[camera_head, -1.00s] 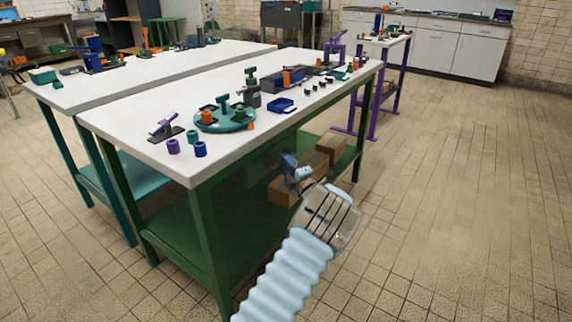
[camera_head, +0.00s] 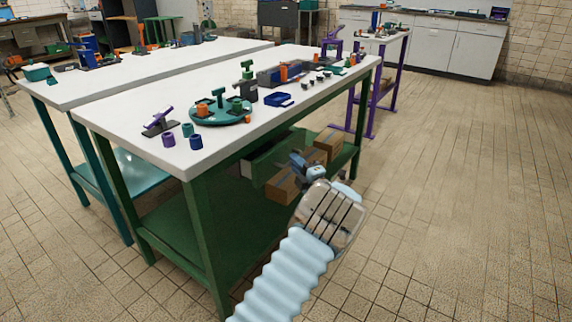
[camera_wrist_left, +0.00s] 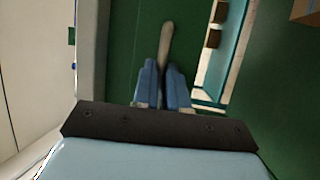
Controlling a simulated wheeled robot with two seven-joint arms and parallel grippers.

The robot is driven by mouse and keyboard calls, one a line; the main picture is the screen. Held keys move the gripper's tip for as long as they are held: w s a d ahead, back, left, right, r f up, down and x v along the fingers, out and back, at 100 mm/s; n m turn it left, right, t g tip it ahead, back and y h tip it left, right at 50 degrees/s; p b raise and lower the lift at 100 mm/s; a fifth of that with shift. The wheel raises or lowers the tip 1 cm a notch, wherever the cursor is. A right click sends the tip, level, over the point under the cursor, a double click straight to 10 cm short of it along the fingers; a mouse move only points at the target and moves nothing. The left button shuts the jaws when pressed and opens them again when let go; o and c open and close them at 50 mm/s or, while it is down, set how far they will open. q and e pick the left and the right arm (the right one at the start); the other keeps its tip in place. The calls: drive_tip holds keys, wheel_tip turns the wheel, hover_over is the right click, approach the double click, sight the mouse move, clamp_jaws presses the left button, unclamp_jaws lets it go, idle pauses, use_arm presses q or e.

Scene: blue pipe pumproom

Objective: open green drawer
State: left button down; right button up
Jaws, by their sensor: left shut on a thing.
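The green drawer (camera_head: 262,165) sits under the top of the front green workbench (camera_head: 205,225). In the head view a dark gap shows above its side, so it seems partly pulled out. My left gripper (camera_head: 299,161) is in front of it, at the near long side of the bench. In the left wrist view the green drawer front (camera_wrist_left: 135,45) has a tan bar handle (camera_wrist_left: 167,42). The blue fingers of my left gripper (camera_wrist_left: 164,82) are shut on this handle, which extends beyond them. The fingers hide its near end. My right gripper is not in view.
Cardboard boxes (camera_head: 283,186) stand on the bench's lower shelf, close to my gripper. The white benchtop (camera_head: 130,118) carries a teal round fixture (camera_head: 220,118), small cups and a blue tray (camera_head: 278,99). The tiled floor (camera_head: 460,200) to the right is clear.

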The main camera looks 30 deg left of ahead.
use_arm(q)
drive_tip(key=s+d+b, duration=0.1)
drive_tip(key=d+b, duration=0.5)
drive_tip(key=d, duration=1.2)
drive_tip(key=shift+s, duration=0.2)
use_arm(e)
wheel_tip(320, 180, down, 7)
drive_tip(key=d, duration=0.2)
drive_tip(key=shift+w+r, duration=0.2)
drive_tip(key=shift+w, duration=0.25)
use_arm(q)
drive_tip(key=c, duration=1.2)
unclamp_jaws()
drive_tip(key=v, duration=1.3)
drive_tip(key=shift+s+d+b, duration=0.25)
drive_tip(key=shift+d+b, duration=0.1)
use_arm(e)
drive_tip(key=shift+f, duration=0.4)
